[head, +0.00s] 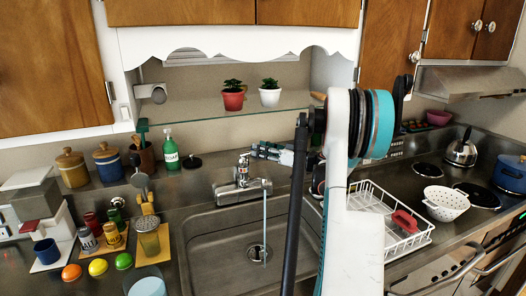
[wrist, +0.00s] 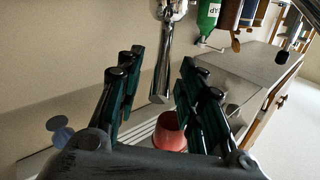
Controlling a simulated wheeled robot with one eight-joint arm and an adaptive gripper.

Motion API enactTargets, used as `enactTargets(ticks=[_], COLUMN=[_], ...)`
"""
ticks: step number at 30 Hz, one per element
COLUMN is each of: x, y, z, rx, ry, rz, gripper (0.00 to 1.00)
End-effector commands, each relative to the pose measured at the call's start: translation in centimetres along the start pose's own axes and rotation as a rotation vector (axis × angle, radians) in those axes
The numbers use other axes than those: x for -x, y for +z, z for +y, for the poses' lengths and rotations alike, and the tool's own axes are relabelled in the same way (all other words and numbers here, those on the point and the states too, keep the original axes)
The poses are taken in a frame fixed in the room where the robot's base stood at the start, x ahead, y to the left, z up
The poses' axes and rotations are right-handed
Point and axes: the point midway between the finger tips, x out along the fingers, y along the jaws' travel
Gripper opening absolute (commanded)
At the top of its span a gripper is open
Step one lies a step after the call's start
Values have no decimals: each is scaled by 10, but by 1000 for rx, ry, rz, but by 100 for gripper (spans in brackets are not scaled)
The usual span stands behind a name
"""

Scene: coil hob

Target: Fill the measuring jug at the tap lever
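The chrome tap (head: 240,188) stands behind the sink (head: 205,240), and a thin stream of water (head: 265,225) falls from its spout toward the drain. My gripper (head: 256,149) is beside the top of the tap, to its right. In the wrist view my gripper (wrist: 160,90) is open, with its dark fingers apart. The chrome tap lever (wrist: 162,70) shows between them; contact is not clear. No measuring jug is clearly identifiable. A pale blue vessel (head: 147,283), cut off at the bottom edge, may be it. My arm hides the sink's right part.
A green soap bottle (head: 171,152) stands behind the sink's left side. A glass shelf (head: 200,115) with a red plant pot (head: 233,101) and a white one (head: 269,97) hangs above. A dish rack (head: 408,238) stands right; jars and fruit crowd the left counter.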

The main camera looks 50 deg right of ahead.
Motion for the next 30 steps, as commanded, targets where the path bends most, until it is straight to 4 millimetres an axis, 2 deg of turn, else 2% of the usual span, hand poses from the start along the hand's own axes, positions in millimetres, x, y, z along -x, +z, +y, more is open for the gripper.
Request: enactTargets(ticks=[2, 3, 7, 14, 23, 30], x=[0, 0, 0, 1, 6, 9], y=[0, 0, 0, 2, 20, 22], z=[0, 0, 0, 0, 4, 4], rx=[0, 0, 0, -1, -14, -19], ry=[0, 0, 0, -2, -29, -39], rz=[0, 0, 0, 7, 154, 216], gripper=[35, 30, 1, 0, 0, 0])
